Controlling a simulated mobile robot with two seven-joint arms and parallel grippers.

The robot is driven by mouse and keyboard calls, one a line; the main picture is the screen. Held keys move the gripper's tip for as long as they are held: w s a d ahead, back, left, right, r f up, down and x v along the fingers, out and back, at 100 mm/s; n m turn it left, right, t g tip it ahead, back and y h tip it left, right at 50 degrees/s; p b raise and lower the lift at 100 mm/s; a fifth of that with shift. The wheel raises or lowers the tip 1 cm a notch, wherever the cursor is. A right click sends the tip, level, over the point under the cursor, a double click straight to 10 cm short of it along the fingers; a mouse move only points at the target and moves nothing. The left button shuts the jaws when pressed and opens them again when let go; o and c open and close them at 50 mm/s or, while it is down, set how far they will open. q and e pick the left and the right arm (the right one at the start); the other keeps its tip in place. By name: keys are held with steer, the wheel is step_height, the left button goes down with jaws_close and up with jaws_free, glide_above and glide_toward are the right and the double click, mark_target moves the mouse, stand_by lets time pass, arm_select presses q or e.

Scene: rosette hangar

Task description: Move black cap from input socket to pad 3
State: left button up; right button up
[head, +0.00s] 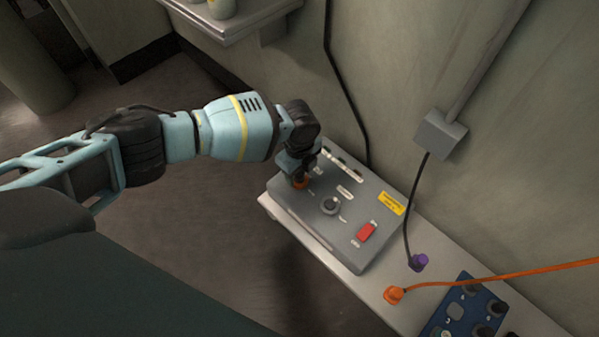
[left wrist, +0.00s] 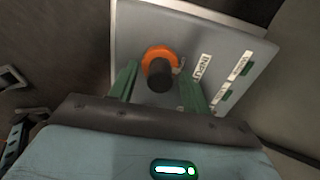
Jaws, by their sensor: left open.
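The black cap (left wrist: 160,77) sits in the orange-ringed input socket (left wrist: 155,55), beside the INPUT label, in the left wrist view. My left gripper (left wrist: 158,88) is open, with one green finger on each side of the cap; I cannot tell whether they touch it. In the head view my left gripper (head: 300,172) is over the far-left part of the grey control box (head: 318,228), where the orange ring shows and the cap is hidden. A blue panel (head: 440,325) with several pads and dark parts is at the bottom right, partly cut off. My right gripper is not in view.
The box has a round knob (head: 330,205), a red switch (head: 366,232) and a yellow label (head: 391,203). An orange plug (head: 393,295) with its cable and a purple plug (head: 418,262) stand between box and panel. The wall rises behind the bench (head: 360,290).

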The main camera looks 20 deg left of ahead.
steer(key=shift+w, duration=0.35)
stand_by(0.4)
arm_select(q)
steer(key=shift+c, duration=0.5)
jaws_close()
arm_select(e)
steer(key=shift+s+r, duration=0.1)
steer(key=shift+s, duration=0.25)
arm_select(q)
steer(key=shift+r+p, duration=0.15)
steer(key=shift+p, duration=0.15)
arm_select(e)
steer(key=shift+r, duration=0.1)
